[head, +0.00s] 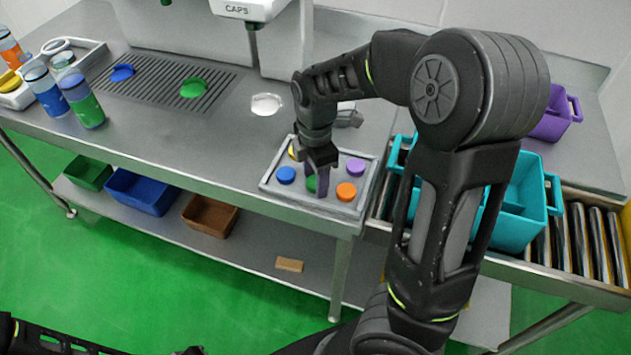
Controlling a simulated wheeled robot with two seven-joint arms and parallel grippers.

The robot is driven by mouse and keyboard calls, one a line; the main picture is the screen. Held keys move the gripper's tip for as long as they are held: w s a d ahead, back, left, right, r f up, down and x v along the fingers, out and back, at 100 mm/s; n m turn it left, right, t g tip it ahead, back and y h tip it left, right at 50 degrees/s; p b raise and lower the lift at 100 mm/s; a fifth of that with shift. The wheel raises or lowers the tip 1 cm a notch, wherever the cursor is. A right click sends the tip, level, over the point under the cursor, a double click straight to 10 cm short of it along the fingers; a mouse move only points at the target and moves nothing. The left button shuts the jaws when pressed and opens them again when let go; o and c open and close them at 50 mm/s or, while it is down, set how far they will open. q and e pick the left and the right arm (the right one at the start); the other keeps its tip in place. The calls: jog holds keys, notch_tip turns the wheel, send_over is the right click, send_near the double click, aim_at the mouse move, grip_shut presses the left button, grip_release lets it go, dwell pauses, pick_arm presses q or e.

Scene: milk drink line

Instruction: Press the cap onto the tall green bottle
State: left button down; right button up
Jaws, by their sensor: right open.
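The tall green bottle (86,108) stands upright at the left of the steel counter, beside a blue bottle. The cap tray (269,186) lies at the counter's front edge and holds several coloured caps. My right gripper (318,182) points down over the middle of this tray, its jaws open around or just above a green cap (310,184). The fingers partly hide this cap, and I cannot tell whether they touch it. My left gripper is out of view.
Blue (286,174), orange (346,191) and purple (355,167) caps lie close around my right gripper. A turquoise crate (520,228) sits on the roller conveyor (590,240) at right. A grooved drain plate (150,82) lies between the bottles and the tray.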

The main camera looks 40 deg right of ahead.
dwell(0.4)
grip_shut()
dwell(0.4)
notch_tip(320, 180, up, 10)
dwell(0.6)
dwell(0.4)
